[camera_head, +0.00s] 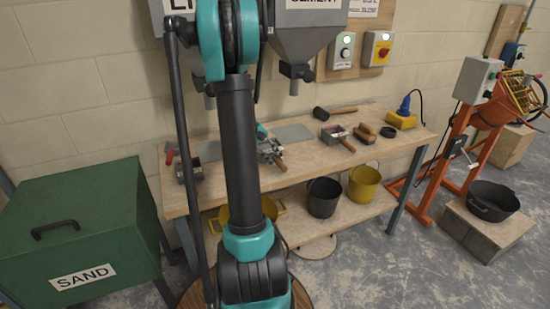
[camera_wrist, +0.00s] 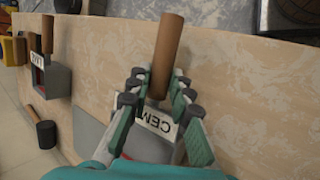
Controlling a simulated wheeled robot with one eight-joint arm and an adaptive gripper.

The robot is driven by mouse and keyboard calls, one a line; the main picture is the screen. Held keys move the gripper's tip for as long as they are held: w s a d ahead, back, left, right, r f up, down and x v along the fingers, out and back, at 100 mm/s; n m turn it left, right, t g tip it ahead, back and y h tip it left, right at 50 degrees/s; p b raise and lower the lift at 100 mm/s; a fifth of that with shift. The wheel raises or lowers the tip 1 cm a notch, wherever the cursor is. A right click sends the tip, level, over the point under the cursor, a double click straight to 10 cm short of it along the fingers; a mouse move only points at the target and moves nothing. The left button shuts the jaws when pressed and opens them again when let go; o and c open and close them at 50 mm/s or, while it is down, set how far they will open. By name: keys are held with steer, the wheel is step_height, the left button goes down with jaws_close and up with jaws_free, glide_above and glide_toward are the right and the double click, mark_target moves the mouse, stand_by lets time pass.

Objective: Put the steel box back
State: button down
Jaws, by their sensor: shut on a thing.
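A steel box (camera_wrist: 158,122) with a white label reading "CEM" and a wooden handle (camera_wrist: 165,50) shows in the wrist view. My gripper (camera_wrist: 158,86) is shut on it, with the fingers on either side near the handle's base. The fingers hide part of the box. In the head view my gripper (camera_head: 266,147) is over the workbench, left of a grey plate (camera_head: 293,133), and the held box's wooden handle (camera_head: 279,162) points toward the front edge. I cannot tell whether the held box touches the bench.
On the workbench (camera_head: 310,165) stand a second handled box (camera_head: 331,134), a mallet (camera_head: 335,112), a brush (camera_head: 365,133) and a yellow tool (camera_head: 402,119). Another metal box (camera_head: 190,171) is at the left end. Hoppers (camera_head: 310,40) hang above. A green sand bin (camera_head: 80,225) stands left.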

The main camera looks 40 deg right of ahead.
mark_target(275, 159)
steer(key=shift+f, duration=0.3)
steer(key=c, duration=1.3)
jaws_free()
step_height(275, 159, up, 10)
steer(key=shift+r, duration=0.1)
steer(key=shift+a, duration=0.1)
steer(key=s+a+f+n+t+y, duration=0.1)
steer(key=s+a+f+t, duration=0.1)
steer(key=a, duration=0.9)
steer(key=s+a+f+n+t+y, duration=0.1)
steer(key=s+a+f+t+y, duration=0.1)
steer(key=a+f, duration=0.4)
steer(key=s+a+f+n+t+y, duration=0.1)
steer(key=s+a+f+t, duration=0.3)
steer(key=a, duration=1.2)
steer(key=shift+s+a+n+y, duration=0.35)
steer(key=shift+s+y, duration=0.35)
steer(key=shift+s, duration=0.25)
